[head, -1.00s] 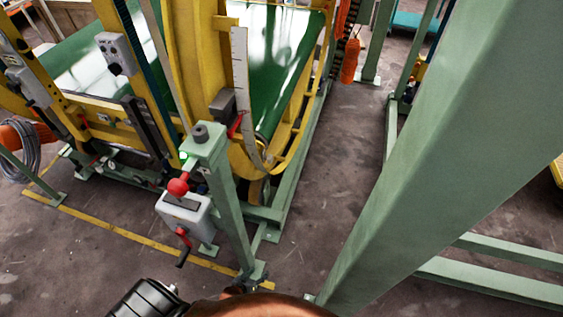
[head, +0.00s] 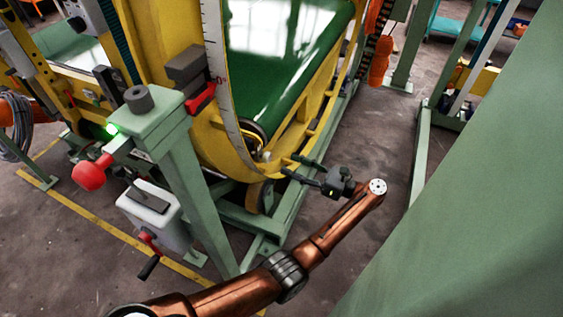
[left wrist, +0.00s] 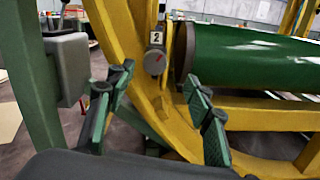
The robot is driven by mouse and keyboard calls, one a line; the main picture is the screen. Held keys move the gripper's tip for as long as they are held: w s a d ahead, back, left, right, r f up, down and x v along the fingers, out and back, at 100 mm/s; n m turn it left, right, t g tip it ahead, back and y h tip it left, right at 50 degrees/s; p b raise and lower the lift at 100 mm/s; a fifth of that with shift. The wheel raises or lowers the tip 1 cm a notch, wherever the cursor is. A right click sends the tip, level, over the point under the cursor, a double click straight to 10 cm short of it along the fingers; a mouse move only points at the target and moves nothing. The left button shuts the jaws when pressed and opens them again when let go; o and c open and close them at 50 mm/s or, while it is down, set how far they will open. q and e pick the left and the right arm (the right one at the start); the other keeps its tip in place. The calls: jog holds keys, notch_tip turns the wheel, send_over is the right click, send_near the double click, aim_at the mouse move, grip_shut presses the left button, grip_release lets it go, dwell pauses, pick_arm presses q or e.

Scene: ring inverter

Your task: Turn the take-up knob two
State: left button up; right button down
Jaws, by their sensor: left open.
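Take-up knob two is a round grey knob (left wrist: 155,63) on the yellow curved frame in the left wrist view. A white label marked 2 (left wrist: 157,38) sits just above it. My left gripper (left wrist: 157,77) is open, with its green-padded fingers on either side of the knob in that view and nothing held between them. In the head view my left gripper (head: 294,166) points left toward the lower end of the yellow ring, apart from it. I cannot make out the knob clearly there. My right gripper is not in view.
The green belt (head: 285,60) and its roller lie inside the yellow ring (head: 165,75). A green post (head: 185,170) with a red ball handle (head: 90,175) and a grey crank box (head: 150,212) stands left. A large green beam (head: 470,190) fills the right side.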

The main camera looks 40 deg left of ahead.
aim_at(270, 158)
pick_arm(q)
jog(key=shift+n+g+h, duration=0.3)
jog(key=shift+n+h, duration=0.1)
jog(key=x, duration=0.6)
jog(key=shift+s+p, duration=0.2)
jog(key=shift+p, duration=0.1)
jog(key=shift+s+a, duration=0.1)
jog(key=shift+a, duration=0.4)
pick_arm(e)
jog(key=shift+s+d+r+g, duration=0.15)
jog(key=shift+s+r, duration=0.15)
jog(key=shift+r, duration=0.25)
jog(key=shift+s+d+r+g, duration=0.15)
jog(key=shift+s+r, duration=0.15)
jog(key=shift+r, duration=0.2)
pick_arm(q)
jog(key=c, duration=1.2)
